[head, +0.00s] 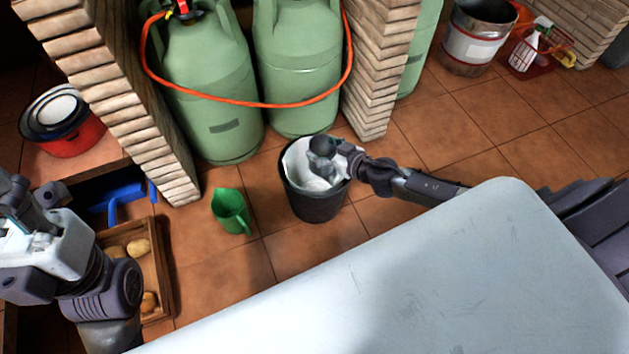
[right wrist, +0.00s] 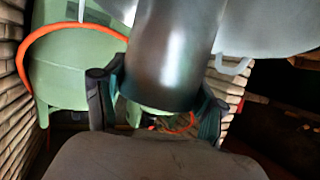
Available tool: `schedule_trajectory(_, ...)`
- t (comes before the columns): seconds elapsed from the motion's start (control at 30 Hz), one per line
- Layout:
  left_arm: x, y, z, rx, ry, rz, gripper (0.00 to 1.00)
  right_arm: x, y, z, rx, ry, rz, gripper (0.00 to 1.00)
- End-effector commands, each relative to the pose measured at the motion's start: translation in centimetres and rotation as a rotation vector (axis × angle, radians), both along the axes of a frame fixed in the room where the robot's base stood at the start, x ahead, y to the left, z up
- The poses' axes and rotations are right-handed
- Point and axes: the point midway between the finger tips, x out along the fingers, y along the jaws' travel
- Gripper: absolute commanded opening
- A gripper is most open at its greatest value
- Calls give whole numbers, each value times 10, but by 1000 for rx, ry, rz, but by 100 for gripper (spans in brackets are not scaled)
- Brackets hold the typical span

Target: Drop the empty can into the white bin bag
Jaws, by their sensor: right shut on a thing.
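The dark grey can (head: 322,146) is over the bin in the head view. In the right wrist view the can (right wrist: 170,50) is a dark, shiny cylinder between the fingers. My right gripper (head: 338,158) is shut on it, above the mouth of the bin. The white bin bag (head: 298,163) lines a dark bucket-shaped bin (head: 318,208) on the floor. The can and gripper hide part of the bag's opening. My left arm is at the left edge of the head view; its gripper (head: 16,200) is partly cut off and its fingers are unclear.
A green jug (head: 231,211) stands on the tiles left of the bin. Green gas cylinders (head: 212,110) with an orange hose (head: 240,103) stand behind. A white counter (head: 400,270) fills the front. A wooden crate (head: 161,270) with potatoes is at left.

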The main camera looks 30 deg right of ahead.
Motion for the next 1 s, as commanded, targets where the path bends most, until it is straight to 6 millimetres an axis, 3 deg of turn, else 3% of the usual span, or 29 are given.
schedule_trajectory(0.07,0,0,0,0,1,0,40,0,0,1,0,-1,0,36)
schedule_trajectory(0.1,0,0,0,0,1,0,40,0,0,1,0,-1,0,77)
schedule_trajectory(0.23,0,0,0,0,1,0,40,0,0,1,0,-1,0,99)
schedule_trajectory(0.67,0,0,0,1,2,0,40,-4,-2,2,0,0,0,100)
schedule_trajectory(1.0,0,0,0,1,2,0,40,-61,-19,24,1,4,0,100)
